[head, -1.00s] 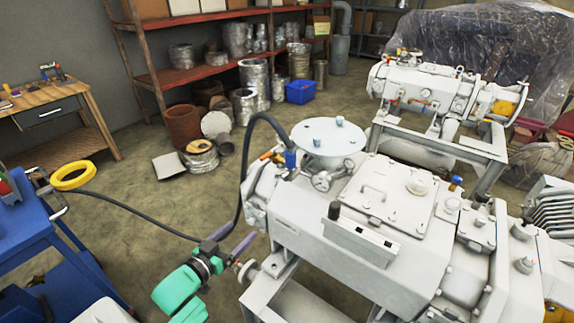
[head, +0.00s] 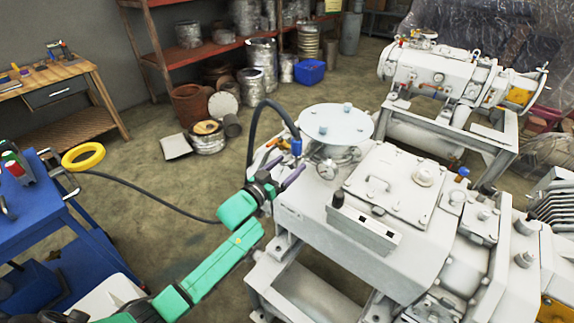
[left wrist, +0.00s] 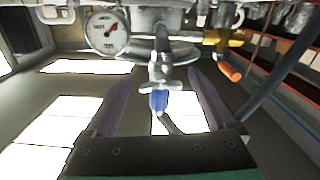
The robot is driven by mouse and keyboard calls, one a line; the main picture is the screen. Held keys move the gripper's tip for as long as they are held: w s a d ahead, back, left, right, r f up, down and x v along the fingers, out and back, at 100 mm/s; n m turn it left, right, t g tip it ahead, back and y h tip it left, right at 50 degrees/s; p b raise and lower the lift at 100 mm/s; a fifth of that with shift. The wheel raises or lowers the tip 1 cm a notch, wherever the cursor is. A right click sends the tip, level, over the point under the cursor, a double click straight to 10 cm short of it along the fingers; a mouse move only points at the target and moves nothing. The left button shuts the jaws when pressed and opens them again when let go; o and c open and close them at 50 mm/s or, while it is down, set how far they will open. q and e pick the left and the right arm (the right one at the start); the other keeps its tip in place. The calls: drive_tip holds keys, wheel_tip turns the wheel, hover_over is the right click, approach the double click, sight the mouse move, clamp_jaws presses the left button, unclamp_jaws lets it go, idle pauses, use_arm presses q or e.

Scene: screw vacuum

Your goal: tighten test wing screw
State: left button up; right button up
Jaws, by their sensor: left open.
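The gauge (left wrist: 107,31) is at upper left there. The head view does not show the wing screw clearly. My right gripper is out of view.
An orange-tipped handle (left wrist: 230,72) is right of the fingers. A second machine (head: 455,75) stands behind. Floor left of the machine is mostly open.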

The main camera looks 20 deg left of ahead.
use_arm(q)
drive_tip(key=c, duration=1.4)
drive_tip(key=shift+f, duration=0.1)
drive_tip(key=shift+m, duration=0.3)
drive_tip(key=m+b, duration=0.1)
drive_tip(key=m, duration=0.2)
drive_tip(key=shift+a+m+b, duration=0.1)
drive_tip(key=shift+m+b, duration=0.4)
drive_tip(key=shift+m, duration=1.4)
